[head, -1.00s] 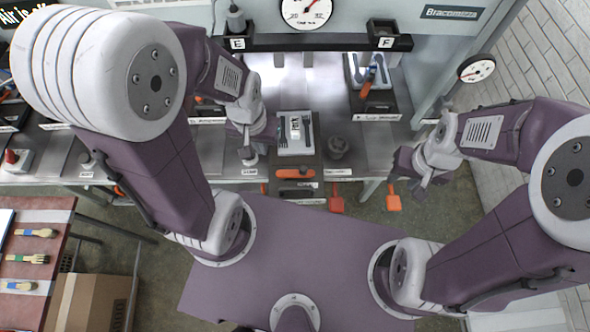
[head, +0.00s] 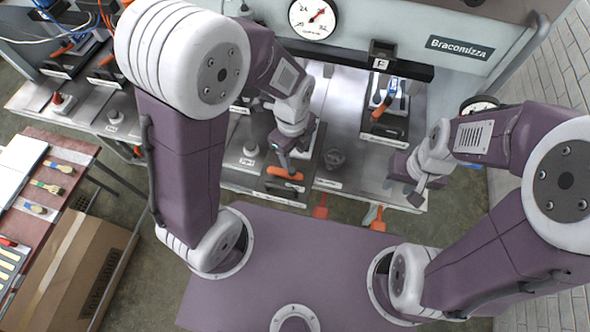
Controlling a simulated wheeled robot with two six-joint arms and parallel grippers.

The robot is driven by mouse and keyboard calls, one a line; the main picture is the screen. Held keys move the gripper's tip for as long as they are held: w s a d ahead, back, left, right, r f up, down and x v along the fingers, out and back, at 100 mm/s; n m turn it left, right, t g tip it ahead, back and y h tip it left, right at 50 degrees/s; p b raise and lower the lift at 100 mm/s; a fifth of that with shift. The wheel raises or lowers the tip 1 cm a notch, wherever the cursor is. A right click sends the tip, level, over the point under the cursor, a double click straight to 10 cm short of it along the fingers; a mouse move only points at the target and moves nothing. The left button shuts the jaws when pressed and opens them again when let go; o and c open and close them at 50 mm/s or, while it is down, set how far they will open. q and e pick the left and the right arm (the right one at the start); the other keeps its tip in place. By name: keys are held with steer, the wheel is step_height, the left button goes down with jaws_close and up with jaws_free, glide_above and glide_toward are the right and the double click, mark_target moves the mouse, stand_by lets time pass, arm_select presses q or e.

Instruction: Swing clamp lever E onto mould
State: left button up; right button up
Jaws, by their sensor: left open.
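My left gripper (head: 284,160) is open. It is over the front middle press station, just behind and above an orange-handled lever (head: 284,174) that lies across the station's dark base. I cannot tell whether the fingers touch the handle. The mould behind it is mostly hidden by my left wrist. The label E is hidden behind my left arm, so I cannot confirm which lever is E. My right gripper (head: 416,193) is at the bench's front right corner, away from the levers. Its fingers are too small to judge.
A second station (head: 388,122) with an orange and blue handled tool stands behind right, below holder F (head: 382,56). A cardboard box (head: 75,262) stands at left.

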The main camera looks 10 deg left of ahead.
mark_target(292, 169)
arm_select(q)
steer(key=shift+a+f, duration=0.1)
steer(key=shift+a, duration=0.2)
step_height(292, 169, down, 8)
steer(key=shift+d+f, duration=0.15)
steer(key=shift+f, duration=0.35)
jaws_close()
stand_by(1.1)
